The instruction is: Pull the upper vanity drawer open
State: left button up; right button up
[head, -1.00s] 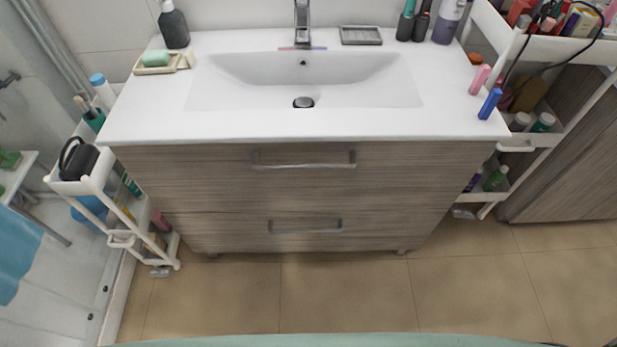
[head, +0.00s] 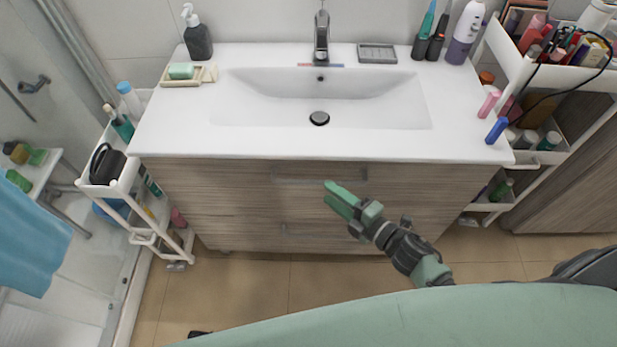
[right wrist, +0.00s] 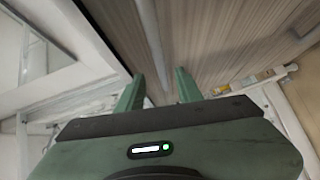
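The upper vanity drawer (head: 215,178) is shut, a wood-grain front below the white counter. Its grey bar handle (head: 300,177) runs across the middle of the front. My right gripper (head: 327,192) is just in front of and slightly below the handle. In the right wrist view, my right gripper (right wrist: 158,88) has its two green fingers apart. The grey handle bar (right wrist: 148,35) shows ahead, lined up with the gap between them. I cannot tell whether it reaches between the fingertips. My left gripper is not seen.
The lower drawer handle (head: 305,231) is partly behind my right gripper. White carts with bottles stand left (head: 128,184) and right (head: 517,50) of the vanity. A blue bottle (head: 496,131) and a pink bottle (head: 489,104) stand near the counter's right edge. The floor (head: 240,285) in front is open.

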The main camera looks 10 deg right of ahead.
aim_at(315, 182)
jog(key=p+x, duration=0.1)
jog(key=x, duration=0.6)
jog(key=shift+d, duration=0.1)
grip_shut()
dwell(1.2)
